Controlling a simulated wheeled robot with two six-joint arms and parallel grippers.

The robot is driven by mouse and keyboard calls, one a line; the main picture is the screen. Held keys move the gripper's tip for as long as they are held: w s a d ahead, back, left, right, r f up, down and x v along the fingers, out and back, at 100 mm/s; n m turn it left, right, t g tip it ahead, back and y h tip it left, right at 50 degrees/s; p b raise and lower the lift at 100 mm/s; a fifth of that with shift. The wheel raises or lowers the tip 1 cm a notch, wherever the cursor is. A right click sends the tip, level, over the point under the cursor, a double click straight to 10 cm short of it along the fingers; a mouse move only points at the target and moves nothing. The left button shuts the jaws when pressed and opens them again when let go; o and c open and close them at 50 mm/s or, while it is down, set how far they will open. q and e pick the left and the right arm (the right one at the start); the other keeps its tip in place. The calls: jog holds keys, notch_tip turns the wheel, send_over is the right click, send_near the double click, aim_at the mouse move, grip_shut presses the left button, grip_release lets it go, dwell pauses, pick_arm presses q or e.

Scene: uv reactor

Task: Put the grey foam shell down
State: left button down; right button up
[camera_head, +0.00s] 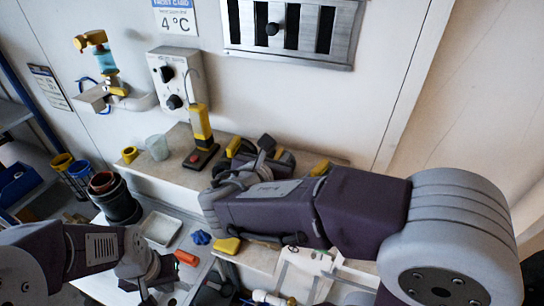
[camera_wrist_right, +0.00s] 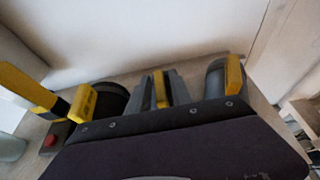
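My right gripper (camera_wrist_right: 164,90) reaches over the back counter. In the wrist view its grey fingers stand upright, with a narrow yellow strip (camera_wrist_right: 160,90) between them; I cannot tell whether they press on it. A rounded grey piece with a yellow bar, perhaps the grey foam shell (camera_wrist_right: 214,78), stands just right of the fingers. A darker rounded piece with a yellow block (camera_wrist_right: 84,103) stands to their left. In the head view my right arm hides most of this group. My left gripper (camera_head: 157,284) is low at the left over the lower bench; its fingers are too unclear to read.
A yellow-handled tool on a dark base with a red button (camera_head: 197,157) and a glass beaker (camera_head: 157,147) stand left of my right gripper. The wall control box (camera_head: 174,75) is behind. A black pot (camera_head: 113,199) and white tray (camera_head: 161,229) stand near my left arm.

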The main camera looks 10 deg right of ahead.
pick_arm(q)
jog(key=shift+w+d, duration=0.2)
